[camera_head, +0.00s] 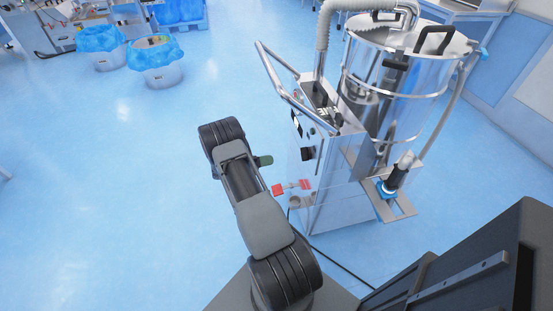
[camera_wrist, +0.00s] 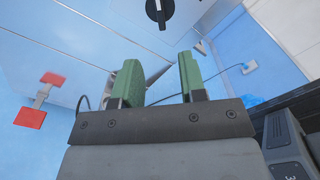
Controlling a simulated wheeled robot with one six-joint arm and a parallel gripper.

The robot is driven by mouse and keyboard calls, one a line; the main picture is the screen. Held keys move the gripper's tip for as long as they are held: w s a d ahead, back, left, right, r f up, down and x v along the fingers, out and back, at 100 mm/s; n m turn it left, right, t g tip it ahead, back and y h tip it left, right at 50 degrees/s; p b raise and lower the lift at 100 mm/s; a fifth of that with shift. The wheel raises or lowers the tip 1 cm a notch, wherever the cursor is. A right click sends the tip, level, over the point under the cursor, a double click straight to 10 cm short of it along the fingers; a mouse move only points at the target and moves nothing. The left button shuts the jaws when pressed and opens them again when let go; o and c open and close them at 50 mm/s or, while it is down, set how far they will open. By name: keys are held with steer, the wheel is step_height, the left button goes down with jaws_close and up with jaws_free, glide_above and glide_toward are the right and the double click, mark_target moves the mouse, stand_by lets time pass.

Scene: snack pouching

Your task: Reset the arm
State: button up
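My arm reaches up from the bottom of the head view over the blue floor. My gripper shows in the wrist view (camera_wrist: 157,82) with two green fingers set apart and nothing held between them. In the head view only a small green part of it (camera_head: 264,161) shows beside my arm; the rest is hidden. A metal machine (camera_head: 335,190) with a steel drum (camera_head: 395,85) stands just right of the gripper. Its front panel (camera_wrist: 60,40) fills much of the wrist view. My gripper appears close to this panel, but I cannot tell the exact gap.
A red-ended handle (camera_head: 292,187) sticks out from the machine near my gripper, and a black knob (camera_wrist: 158,10) is on the panel. A rail (camera_head: 285,85) juts out at upper left of the machine. Blue-lined bins (camera_head: 155,62) stand far back. Open floor (camera_head: 90,190) lies left.

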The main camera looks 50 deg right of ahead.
steer(key=shift+w+a, duration=0.25)
steer(key=shift+a, duration=0.1)
stand_by(0.5)
step_height(320, 180, down, 4)
steer(key=s+a+m+y, duration=0.2)
steer(key=s+m+y, duration=0.1)
steer(key=m, duration=0.1)
steer(key=s+a+r+m+y+p, duration=0.2)
steer(key=a+r+m+y, duration=0.2)
steer(key=a+m+y, duration=0.15)
steer(key=s+a+r+m+t+y+p, duration=0.1)
steer(key=a+r+m+t+y+p, duration=0.1)
steer(key=a+r, duration=0.6)
steer(key=s+a+r+m+t+y+p, duration=0.2)
steer(key=a+r+m+t+p, duration=0.2)
steer(key=r, duration=1.2)
steer(key=s+a+r+m+t+y+p, duration=0.1)
steer(key=a+r+m+t+p, duration=0.3)
steer(key=a+r, duration=0.8)
steer(key=r+t+y+p, duration=0.1)
steer(key=t+p, duration=0.1)
steer(key=t, duration=0.2)
steer(key=shift+s, duration=0.35)
